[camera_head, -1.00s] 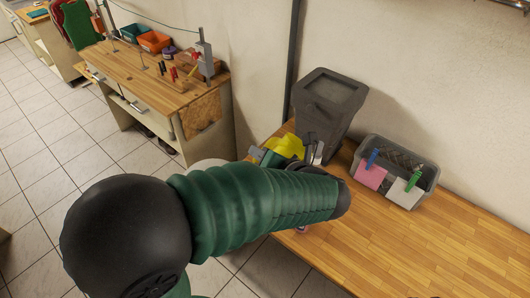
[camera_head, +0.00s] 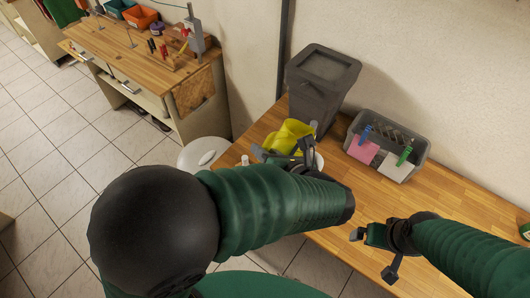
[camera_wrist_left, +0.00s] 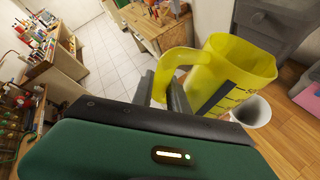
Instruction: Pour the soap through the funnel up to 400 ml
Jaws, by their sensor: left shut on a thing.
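A yellow measuring jug (camera_head: 292,135) is at the left end of the wooden bench. In the left wrist view the jug (camera_wrist_left: 232,62) is large, with dark scale marks and its handle towards me. My left gripper (camera_wrist_left: 163,80) has its fingers around that handle, shut on it; the forearm partly hides this in the head view. I cannot see any liquid level. A pale round-mouthed vessel (camera_wrist_left: 253,110), possibly the funnel, is beside the jug's lower part. My right gripper (camera_head: 372,252) is open and empty over the bench's front edge.
A dark grey lidded bin (camera_head: 320,85) stands behind the jug. A grey basket (camera_head: 418,163) with pink and white cards clipped on is to its right. A white round lid (camera_head: 203,153) is left of the bench.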

